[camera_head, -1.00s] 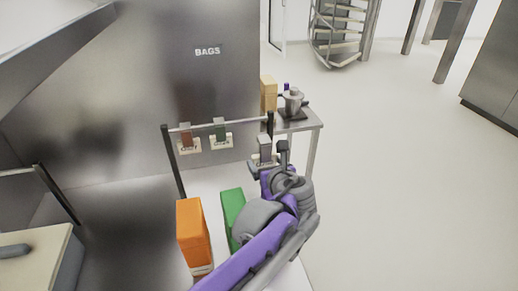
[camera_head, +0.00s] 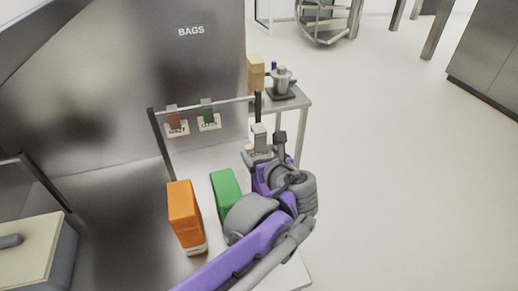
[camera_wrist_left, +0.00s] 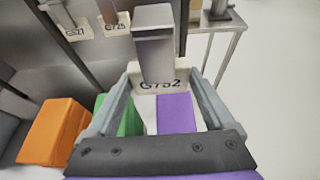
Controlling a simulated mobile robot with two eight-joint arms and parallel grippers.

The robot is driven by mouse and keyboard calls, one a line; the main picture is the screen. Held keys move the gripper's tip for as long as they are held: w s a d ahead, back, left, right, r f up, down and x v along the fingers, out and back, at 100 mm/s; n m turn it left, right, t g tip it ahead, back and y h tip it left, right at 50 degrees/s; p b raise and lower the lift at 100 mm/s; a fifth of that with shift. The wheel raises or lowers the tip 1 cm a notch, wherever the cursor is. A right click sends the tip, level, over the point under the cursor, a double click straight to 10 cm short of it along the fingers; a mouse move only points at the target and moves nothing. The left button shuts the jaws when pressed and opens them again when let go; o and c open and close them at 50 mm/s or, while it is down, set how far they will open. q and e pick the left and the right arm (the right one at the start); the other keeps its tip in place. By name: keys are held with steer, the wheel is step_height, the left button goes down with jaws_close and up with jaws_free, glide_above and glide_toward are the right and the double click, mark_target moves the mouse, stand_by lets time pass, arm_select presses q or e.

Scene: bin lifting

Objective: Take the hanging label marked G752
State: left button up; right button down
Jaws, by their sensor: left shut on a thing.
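The label marked G752 (camera_wrist_left: 161,84) is a cream plate with a grey clip above it. In the left wrist view it stands between the fingers of my left gripper (camera_wrist_left: 165,74), which is shut on it. In the head view the label (camera_head: 258,151) is below and in front of the right end of the rail (camera_head: 205,104), held by my left gripper (camera_head: 265,150). I cannot tell whether its clip touches the rail. My right gripper is not in view.
An orange box (camera_head: 186,215) and a green box (camera_head: 225,193) stand on the white surface under the rail. A metal side table (camera_head: 292,103) with a pot stands behind, at the right. A bin (camera_head: 35,255) is at the lower left. The floor at right is clear.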

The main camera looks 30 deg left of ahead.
arm_select(q)
steer(key=shift+s+d+p, duration=0.2)
steer(key=shift+s+d, duration=0.7)
steer(key=shift+d, duration=0.25)
steer(key=shift+s+d+p, duration=0.15)
steer(key=shift+s+d, duration=0.7)
steer(key=shift+d, duration=0.25)
